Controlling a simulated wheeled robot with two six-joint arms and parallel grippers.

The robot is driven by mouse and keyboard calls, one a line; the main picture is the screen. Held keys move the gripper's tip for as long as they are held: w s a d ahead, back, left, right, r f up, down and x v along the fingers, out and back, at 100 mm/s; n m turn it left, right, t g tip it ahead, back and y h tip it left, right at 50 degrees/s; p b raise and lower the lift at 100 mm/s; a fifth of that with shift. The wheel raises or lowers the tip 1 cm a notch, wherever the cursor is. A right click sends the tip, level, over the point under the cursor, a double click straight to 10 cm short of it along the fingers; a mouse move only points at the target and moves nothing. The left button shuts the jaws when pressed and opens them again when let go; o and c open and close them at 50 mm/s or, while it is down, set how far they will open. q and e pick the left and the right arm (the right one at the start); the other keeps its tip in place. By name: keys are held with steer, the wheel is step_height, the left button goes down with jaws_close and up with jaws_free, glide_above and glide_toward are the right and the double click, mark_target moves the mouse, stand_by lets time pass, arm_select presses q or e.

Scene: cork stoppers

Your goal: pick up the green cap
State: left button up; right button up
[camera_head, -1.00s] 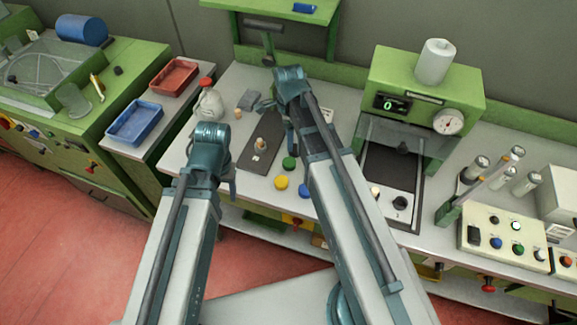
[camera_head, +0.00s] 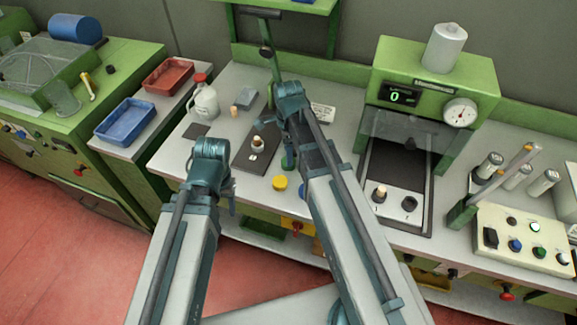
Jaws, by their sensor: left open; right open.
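A blue cap (camera_head: 303,191) is partly hidden beside my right forearm. My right gripper (camera_head: 278,143) is open over the bench, with one finger reaching down near that covered spot and the other near the dark mat. I cannot tell whether it touches anything. My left gripper (camera_head: 212,180) is open and apart from the caps, over the bench's front left; its fingers are mostly hidden by its own wrist.
A cork stopper (camera_head: 258,144) stands on a dark mat (camera_head: 243,163) beside my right gripper. A white bottle (camera_head: 205,103) stands behind. The green press (camera_head: 440,80) stands to the right. Blue (camera_head: 125,124) and red (camera_head: 168,77) trays lie left.

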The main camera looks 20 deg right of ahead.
step_height(320, 180, down, 4)
steer(key=shift+r+b, duration=0.25)
steer(key=shift+b, duration=0.95)
arm_select(q)
step_height(320, 180, down, 3)
steer(key=shift+f, duration=0.15)
arm_select(e)
steer(key=shift+r, duration=0.1)
steer(key=c, duration=1)
steer(key=shift+o, duration=0.2)
steer(key=shift+r, duration=0.15)
